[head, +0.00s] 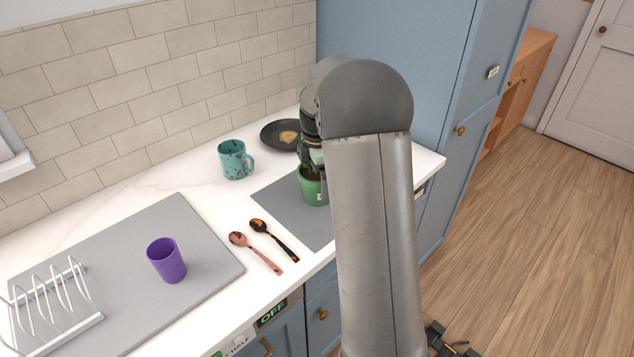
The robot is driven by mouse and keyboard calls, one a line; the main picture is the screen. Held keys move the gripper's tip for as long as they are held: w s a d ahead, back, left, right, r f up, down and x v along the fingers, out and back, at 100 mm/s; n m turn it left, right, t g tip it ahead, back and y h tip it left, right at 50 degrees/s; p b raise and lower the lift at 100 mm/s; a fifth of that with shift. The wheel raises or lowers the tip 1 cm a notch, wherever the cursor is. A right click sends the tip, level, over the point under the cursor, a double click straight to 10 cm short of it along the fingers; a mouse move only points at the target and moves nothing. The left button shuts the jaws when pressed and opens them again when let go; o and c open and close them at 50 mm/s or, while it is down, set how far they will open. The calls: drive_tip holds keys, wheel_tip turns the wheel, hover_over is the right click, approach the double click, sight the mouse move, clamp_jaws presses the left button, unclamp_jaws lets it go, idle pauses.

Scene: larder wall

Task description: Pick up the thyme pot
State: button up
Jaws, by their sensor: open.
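The thyme pot (313,188) is a green pot standing on a grey mat (277,205) on the white counter. Dark foliage shows at its top, partly covered. My gripper (312,165) is right above the pot, at its top. The gripper is open, but its fingertips are mostly hidden by the foliage and my arm. I cannot tell whether the fingers touch the pot. My arm covers the pot's right side and the right part of the mat.
A teal mug (235,160) and a dark plate with food (275,134) stand behind. Two spoons (258,252) lie left of the mat. A purple cup (166,260) and a wire rack (55,300) stand on a grey board (190,235). A tall blue cabinet (430,60) bounds the right.

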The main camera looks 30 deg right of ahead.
drive_tip(key=c, duration=1)
drive_tip(key=shift+o, duration=0.2)
